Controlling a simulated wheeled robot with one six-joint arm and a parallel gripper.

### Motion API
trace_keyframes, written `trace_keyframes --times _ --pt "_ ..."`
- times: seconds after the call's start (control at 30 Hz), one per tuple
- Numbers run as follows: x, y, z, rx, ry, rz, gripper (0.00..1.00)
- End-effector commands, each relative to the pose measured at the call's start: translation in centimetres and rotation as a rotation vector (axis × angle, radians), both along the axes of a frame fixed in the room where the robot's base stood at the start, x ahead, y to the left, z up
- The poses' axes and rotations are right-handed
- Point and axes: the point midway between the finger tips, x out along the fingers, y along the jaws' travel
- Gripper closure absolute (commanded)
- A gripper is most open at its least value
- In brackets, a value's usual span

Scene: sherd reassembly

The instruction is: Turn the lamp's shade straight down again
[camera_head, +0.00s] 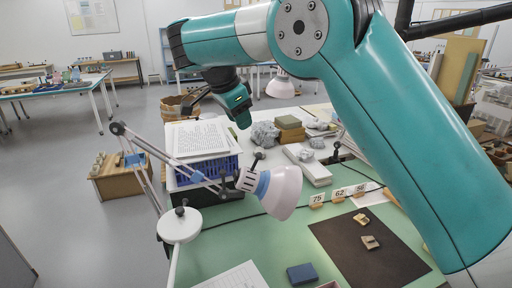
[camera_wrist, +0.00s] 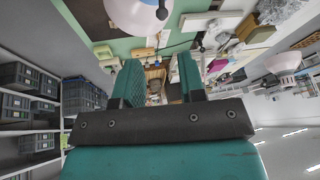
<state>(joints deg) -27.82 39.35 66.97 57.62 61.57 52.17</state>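The desk lamp's pale pinkish shade (camera_head: 279,193) hangs over the green table at the centre of the camera_head view. It is tilted, its wide mouth facing down and to the right. A blue band and a ribbed white neck (camera_head: 248,180) join it to the jointed lamp arm (camera_head: 165,158), beside a round white base (camera_head: 180,226). My gripper (camera_head: 243,120) is above and left of the shade, clear of it. In the wrist view my gripper (camera_wrist: 160,72) has its fingers apart with nothing between them. A pale rounded form at that view's top edge may be the shade; it is cut off.
A blue crate (camera_head: 205,172) with papers on top stands behind the lamp. A dark mat (camera_head: 350,260) with sherds, number cards (camera_head: 339,194) and a blue block (camera_head: 302,273) lie on the table. Another lamp (camera_head: 280,86) hangs farther back. My arm hides the right side.

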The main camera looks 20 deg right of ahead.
Motion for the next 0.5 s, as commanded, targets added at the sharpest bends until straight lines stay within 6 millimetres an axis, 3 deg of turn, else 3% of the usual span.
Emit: trace_keyframes --times 0.1,0.23,0.5 --pt "0.5 0.6 0.2 0.010 -0.035 -0.126 0.63" --pt "0.7 0.4 -0.8 0.012 -0.045 -0.163 0.63" --pt "1.4 -1.5 -5.5 0.011 -0.042 -0.160 0.63"
